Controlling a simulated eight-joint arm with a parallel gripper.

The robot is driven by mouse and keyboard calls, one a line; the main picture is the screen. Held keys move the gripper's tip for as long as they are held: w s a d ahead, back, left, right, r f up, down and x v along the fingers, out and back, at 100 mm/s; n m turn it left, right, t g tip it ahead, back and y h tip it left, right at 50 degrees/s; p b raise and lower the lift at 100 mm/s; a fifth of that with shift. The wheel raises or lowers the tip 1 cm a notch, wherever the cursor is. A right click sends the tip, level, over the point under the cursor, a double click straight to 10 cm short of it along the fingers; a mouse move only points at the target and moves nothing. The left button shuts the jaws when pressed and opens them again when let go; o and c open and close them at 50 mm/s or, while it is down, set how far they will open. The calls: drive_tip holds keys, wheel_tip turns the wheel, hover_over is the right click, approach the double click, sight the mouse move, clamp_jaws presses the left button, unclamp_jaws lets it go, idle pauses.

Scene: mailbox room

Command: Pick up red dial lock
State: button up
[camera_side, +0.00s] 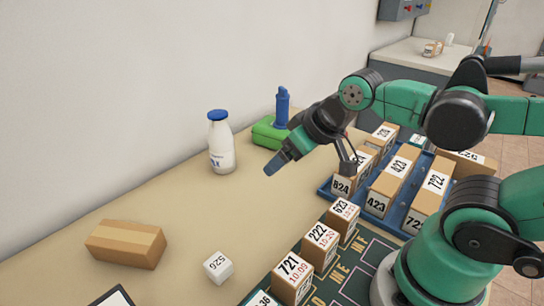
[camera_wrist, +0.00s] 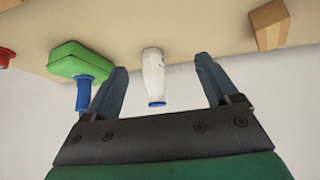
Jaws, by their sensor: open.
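My gripper (camera_side: 276,163) is in the air above the table, near the white bottle, with its jaws apart and nothing between them. In the wrist view, my gripper (camera_wrist: 161,72) shows two separate fingers. A small red round thing (camera_wrist: 5,56) is cut off by the left edge of the wrist view, beyond the green block. It may be the red dial lock, but too little shows to tell. No red lock shows in the side view; my arm covers part of the area behind the green block.
A white bottle with a blue cap (camera_side: 221,150) and a green block with a blue handle (camera_side: 270,132) stand near the wall. A brown box (camera_side: 126,243) and white cube (camera_side: 218,267) lie in front. Numbered boxes (camera_side: 395,172) fill a blue tray (camera_side: 326,192). The table's middle is clear.

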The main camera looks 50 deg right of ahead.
drive_tip(key=w+d+r+n+g+h, duration=0.15)
drive_tip(key=w+d+n+h, duration=0.3)
drive_tip(key=d, duration=0.55)
drive_tip(key=w+d+n+g+h, duration=0.25)
drive_tip(key=w+d+n, duration=0.3)
drive_tip(key=d, duration=0.45)
drive_tip(key=d+f+n+g+h, duration=0.1)
drive_tip(key=d+f+n+h, duration=0.1)
drive_tip(key=d, duration=0.3)
drive_tip(key=d+f+n+g+h, duration=0.2)
drive_tip(key=d, duration=0.4)
drive_tip(key=s+d+f+n+g+h, duration=0.1)
drive_tip(key=d+f+n+h, duration=0.1)
drive_tip(key=d, duration=0.4)
drive_tip(key=shift+f+n+g, duration=0.3)
drive_tip(key=shift+f, duration=0.2)
wheel_tip(320, 180, down, 3)
drive_tip(key=shift+d+f, duration=0.1)
drive_tip(key=shift+f, duration=0.5)
wheel_tip(320, 180, down, 2)
drive_tip(key=shift+f, duration=0.15)
drive_tip(key=shift+x, duration=1.15)
drive_tip(key=shift+s+d+f, duration=0.1)
drive_tip(key=shift+d+f, duration=0.2)
clamp_jaws()
